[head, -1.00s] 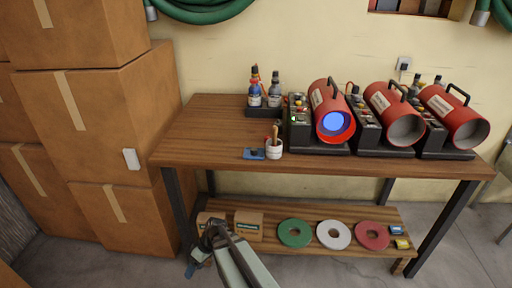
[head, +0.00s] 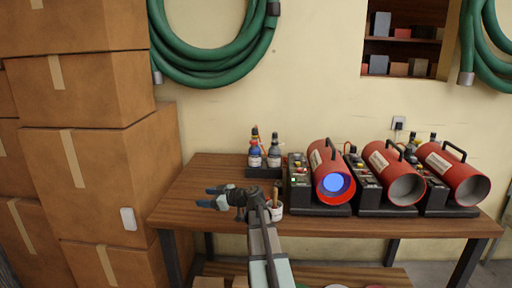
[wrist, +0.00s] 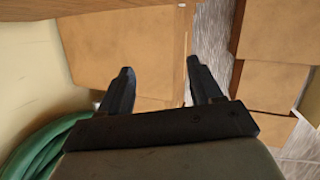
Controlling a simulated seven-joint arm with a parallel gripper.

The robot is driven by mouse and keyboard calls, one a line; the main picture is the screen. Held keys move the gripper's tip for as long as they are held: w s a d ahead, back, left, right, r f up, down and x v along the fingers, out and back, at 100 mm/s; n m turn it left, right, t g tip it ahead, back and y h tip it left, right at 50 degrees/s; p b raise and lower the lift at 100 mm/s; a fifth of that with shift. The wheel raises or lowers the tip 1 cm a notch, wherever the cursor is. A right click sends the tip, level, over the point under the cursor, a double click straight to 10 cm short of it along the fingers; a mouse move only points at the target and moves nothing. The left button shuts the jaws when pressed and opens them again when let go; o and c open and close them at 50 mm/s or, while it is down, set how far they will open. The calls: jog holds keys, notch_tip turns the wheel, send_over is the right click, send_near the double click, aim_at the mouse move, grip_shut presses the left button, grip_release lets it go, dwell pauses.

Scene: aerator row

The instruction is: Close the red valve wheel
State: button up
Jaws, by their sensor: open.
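Three red machines with round open mouths stand in a row on the wooden table: the left machine (head: 327,165), the middle machine (head: 385,168) and the right machine (head: 447,172). The left one's mouth glows blue. Each has a dark panel box at its left, and the left panel (head: 298,172) carries small coloured parts. I cannot clearly make out a red valve wheel. My gripper (head: 208,197) is open and empty, pointing left above the table's left part, left of the machines. In the wrist view its two fingers (wrist: 160,70) stand apart with nothing between them.
Bottles (head: 264,155) stand in a dark holder behind my gripper. A white cup (head: 276,211) is partly hidden by my arm. Stacked cardboard boxes (head: 95,150) fill the left side. A green hose (head: 215,75) hangs on the wall. The table (head: 190,175) is bare at its left end.

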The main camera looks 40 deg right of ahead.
jog(key=w+d+r+m+t+h, duration=0.15)
jog(key=d+r, duration=0.25)
jog(key=d, duration=0.4)
jog(key=w+d+r+m+t+h, duration=0.1)
jog(key=w+d+r+m+t, duration=0.2)
jog(key=d, duration=0.4)
jog(key=m+h, duration=0.3)
jog(key=h, duration=0.1)
send_near(256, 142)
jog(key=w, duration=0.3)
jog(key=shift+n, duration=0.25)
jog(key=shift+w+f, duration=0.1)
jog(key=shift+w, duration=3.5)
jog(key=c, duration=1)
jog(key=shift+h, duration=0.25)
jog(key=shift+c, duration=0.2)
